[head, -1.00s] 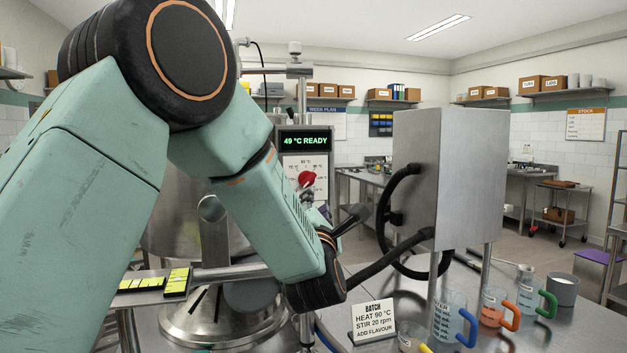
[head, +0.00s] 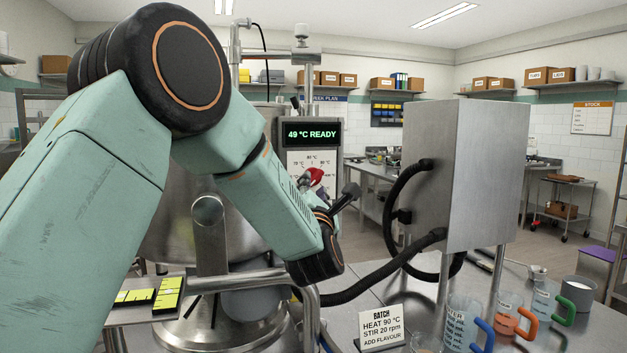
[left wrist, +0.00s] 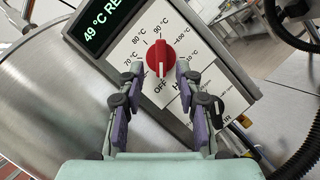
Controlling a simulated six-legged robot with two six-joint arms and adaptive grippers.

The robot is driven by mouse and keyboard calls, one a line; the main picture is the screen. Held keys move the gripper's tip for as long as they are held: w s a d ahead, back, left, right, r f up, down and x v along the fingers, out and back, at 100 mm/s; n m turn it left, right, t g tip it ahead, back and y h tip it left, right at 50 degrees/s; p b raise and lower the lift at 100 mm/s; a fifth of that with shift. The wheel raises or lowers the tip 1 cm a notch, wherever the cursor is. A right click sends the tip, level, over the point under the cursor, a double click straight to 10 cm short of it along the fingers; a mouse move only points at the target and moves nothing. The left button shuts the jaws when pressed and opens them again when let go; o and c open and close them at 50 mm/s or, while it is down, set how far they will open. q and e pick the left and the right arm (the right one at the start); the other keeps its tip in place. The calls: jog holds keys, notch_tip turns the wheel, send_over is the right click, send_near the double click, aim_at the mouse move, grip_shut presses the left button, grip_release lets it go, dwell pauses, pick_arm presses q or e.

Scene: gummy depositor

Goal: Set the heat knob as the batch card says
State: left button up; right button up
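The red heat knob (left wrist: 160,58) sits on the white dial plate of the control panel, its white mark toward OFF. In the head view the knob (head: 316,177) is partly covered by my gripper. My left gripper (left wrist: 159,70) is open, one finger on each side of the knob, with gaps visible; I cannot tell whether the tips reach its depth. The display (head: 311,134) reads 49 °C READY. The batch card (head: 381,326) reads HEAT 90 °C, STIR 20 rpm, ADD FLAVOUR. The 90 °C label (left wrist: 160,28) is above the knob. My right gripper is out of view.
A steel box (head: 470,175) with black hoses (head: 385,275) stands right of the panel. Jugs with blue, orange and green handles (head: 506,318) stand at the right front. The steel kettle (head: 165,225) is behind my left arm. A rail crosses below the arm.

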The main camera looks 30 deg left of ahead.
aim_at(314, 177)
pick_arm(q)
jog(key=shift+w+a+r, duration=0.2)
jog(key=shift+w+r, duration=0.05)
jog(key=shift+w, duration=0.3)
jog(key=shift+w+d+r, duration=0.3)
jog(key=shift+w+r, duration=0.15)
jog(key=shift+r, duration=0.05)
jog(key=shift+w+a+f, duration=0.1)
jog(key=shift+a+f, duration=0.15)
jog(key=shift+a, duration=0.4)
jog(key=shift+c, duration=0.6)
jog(key=shift+d+r, duration=0.15)
jog(key=shift+d, duration=0.35)
jog(key=c, duration=0.5)
jog(key=shift+a, duration=0.2)
grip_shut()
